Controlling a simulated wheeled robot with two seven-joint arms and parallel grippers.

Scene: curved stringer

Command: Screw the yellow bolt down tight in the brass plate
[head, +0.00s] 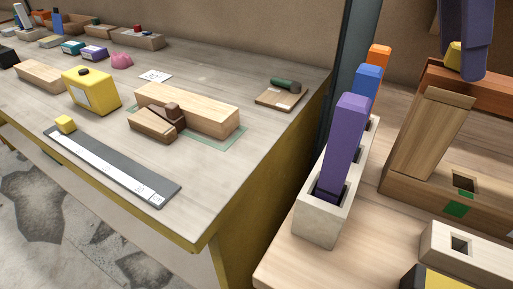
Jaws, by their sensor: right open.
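My right gripper (470,62) comes down from the top right corner, dark purple, and is open. A small yellow piece (453,55), which looks like the yellow bolt's head, shows just left of its fingers, partly hidden by them. It stands at the far end of a reddish-brown bar (487,88). I cannot tell whether the fingers touch it or how deep it sits. I cannot make out the brass plate. My left gripper is not in view.
A pale rack (319,222) holds purple (346,135), blue (367,85) and orange (378,55) upright blocks. A leaning wooden block (430,135) stands in front of the bar. A pale socketed block (485,255) lies lower right. A cluttered table (215,185) is left.

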